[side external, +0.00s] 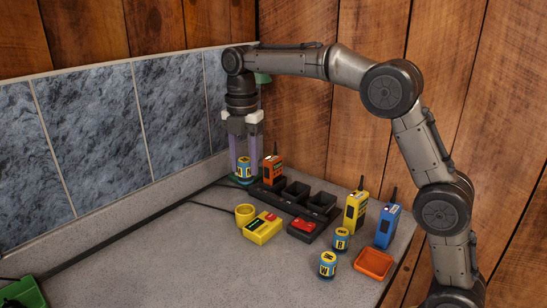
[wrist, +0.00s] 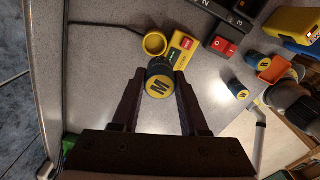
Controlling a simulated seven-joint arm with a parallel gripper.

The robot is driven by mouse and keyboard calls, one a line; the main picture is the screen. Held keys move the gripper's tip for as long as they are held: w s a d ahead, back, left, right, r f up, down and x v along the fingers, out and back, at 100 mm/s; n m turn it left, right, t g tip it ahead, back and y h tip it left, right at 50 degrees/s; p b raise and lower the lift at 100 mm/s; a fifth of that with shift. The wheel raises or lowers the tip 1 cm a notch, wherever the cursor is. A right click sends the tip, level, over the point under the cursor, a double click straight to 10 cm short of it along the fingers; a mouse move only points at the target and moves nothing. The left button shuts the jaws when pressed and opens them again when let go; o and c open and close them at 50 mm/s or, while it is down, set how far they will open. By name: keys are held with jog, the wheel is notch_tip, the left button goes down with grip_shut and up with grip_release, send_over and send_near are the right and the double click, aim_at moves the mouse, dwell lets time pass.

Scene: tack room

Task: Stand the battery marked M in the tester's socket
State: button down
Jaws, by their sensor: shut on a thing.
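The battery marked M (wrist: 158,84) is blue with a yellow top and a dark letter. My gripper (wrist: 157,86) is shut on it, one finger on each side, and the M faces the wrist camera. In the side view my gripper (side external: 245,174) points down near the tiled wall, with the battery (side external: 243,168) between its fingers. I cannot tell its height above the counter. The yellow tester (side external: 263,228) lies nearer the camera, with a red part on top. Its round yellow socket (side external: 245,213) is at its left end and looks empty in the wrist view (wrist: 154,43).
A black charger (side external: 294,190) with an orange radio (side external: 272,168) stands right of my gripper, near the fingers. A yellow radio (side external: 355,210), blue radio (side external: 387,226), orange tray (side external: 374,264) and two other batteries (side external: 327,265) (side external: 341,240) stand right.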

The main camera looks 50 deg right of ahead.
aim_at(243, 174)
jog(key=f, duration=0.1)
jog(key=w+f, duration=0.1)
jog(key=f, duration=0.1)
jog(key=shift+w+d, duration=0.15)
jog(key=shift+d, duration=0.1)
jog(key=shift+w+f, duration=0.1)
jog(key=shift+f, duration=3.1)
jog(key=shift+f, duration=0.6)
jog(key=c, duration=0.7)
grip_release()
jog(key=shift+r, duration=5.5)
